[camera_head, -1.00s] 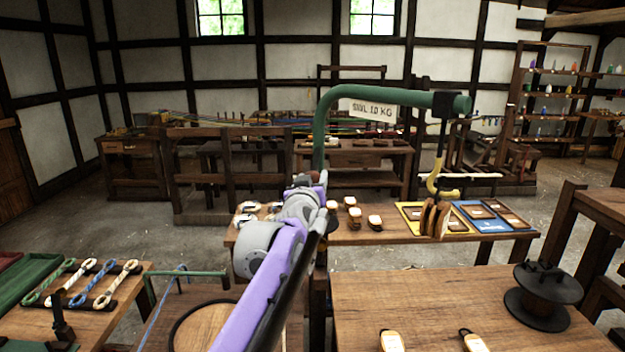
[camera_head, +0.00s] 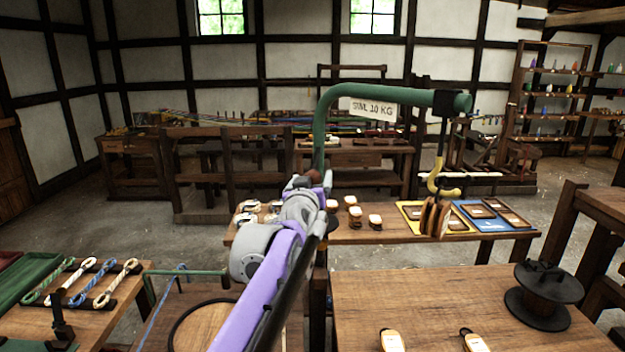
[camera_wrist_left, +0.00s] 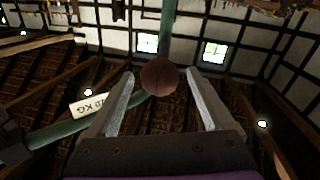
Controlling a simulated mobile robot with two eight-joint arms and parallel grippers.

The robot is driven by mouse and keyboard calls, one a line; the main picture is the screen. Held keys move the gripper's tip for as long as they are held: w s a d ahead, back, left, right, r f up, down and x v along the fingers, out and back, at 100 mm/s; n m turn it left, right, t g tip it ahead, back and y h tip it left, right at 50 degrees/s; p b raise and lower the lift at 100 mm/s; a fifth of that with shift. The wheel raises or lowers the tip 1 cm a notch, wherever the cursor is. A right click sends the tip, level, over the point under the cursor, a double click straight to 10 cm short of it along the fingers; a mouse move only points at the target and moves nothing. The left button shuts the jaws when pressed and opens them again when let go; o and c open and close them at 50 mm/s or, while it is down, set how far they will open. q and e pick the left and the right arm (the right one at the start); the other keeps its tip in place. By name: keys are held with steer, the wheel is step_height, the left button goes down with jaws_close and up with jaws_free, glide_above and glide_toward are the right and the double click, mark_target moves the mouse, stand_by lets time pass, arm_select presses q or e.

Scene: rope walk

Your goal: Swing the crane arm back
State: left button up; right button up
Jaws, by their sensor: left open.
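The green crane arm (camera_head: 390,95) rises as a post behind my left gripper and runs to the right. A small sign reading 10 KG (camera_head: 374,110) is on it. A yellow hook (camera_head: 441,186) hangs from its right end. A round brown knob (camera_head: 315,176) shows just beyond my left gripper (camera_head: 311,184). In the left wrist view my left gripper (camera_wrist_left: 161,78) is open, with the brown knob (camera_wrist_left: 159,77) between the fingertips or just beyond them; I cannot tell whether they touch. The crane arm (camera_wrist_left: 60,134) also shows there. My right gripper is not in view.
Below the hook, wooden discs (camera_head: 434,218) stand by a yellow tray (camera_head: 412,211) and a blue tray (camera_head: 490,226) on the middle bench. A black spool (camera_head: 543,297) stands on the near right table. Rope loops (camera_head: 88,281) lie at left.

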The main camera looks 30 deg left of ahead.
arm_select(q)
steer(key=b+v, duration=0.1)
steer(key=v, duration=0.8)
steer(key=shift+s, duration=0.35)
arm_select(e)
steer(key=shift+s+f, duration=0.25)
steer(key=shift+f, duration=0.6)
arm_select(q)
steer(key=shift+d, duration=0.1)
steer(key=shift+c, duration=0.2)
